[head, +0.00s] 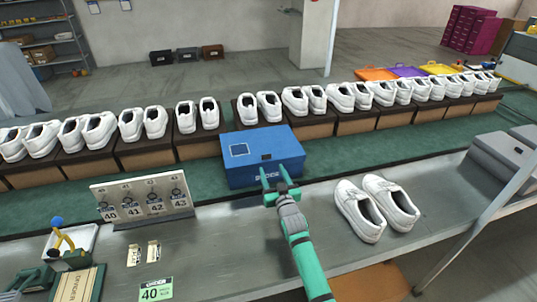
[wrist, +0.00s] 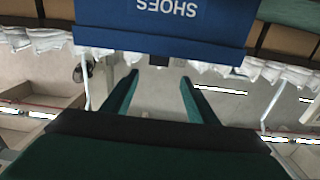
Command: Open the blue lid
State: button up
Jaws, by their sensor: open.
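A blue shoe box with its lid (head: 262,143) on sits at the back of the grey table, by the green belt. The lid is shut and has a pale-edged square and a small dark patch on top. My gripper (head: 278,178) is open at the front face of the box, its two green fingers pointing at it. In the wrist view the blue front (wrist: 165,22) with the upside-down word SHOES fills the top, and the open fingers (wrist: 160,90) show below it with nothing between them. I cannot tell whether the fingertips touch the lid.
A pair of white shoes (head: 375,208) stands right of my arm. A size-card stand (head: 143,200) is to the left, with small tags and a green 40 card (head: 155,291) in front. Several shoe pairs on brown boxes line the belt behind. A grey box (head: 505,158) is at right.

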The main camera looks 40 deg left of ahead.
aim_at(267, 155)
jog(key=x, duration=0.9)
jog(key=shift+x, duration=1.1)
jog(key=shift+w+d, duration=0.1)
jog(key=shift+d, duration=0.05)
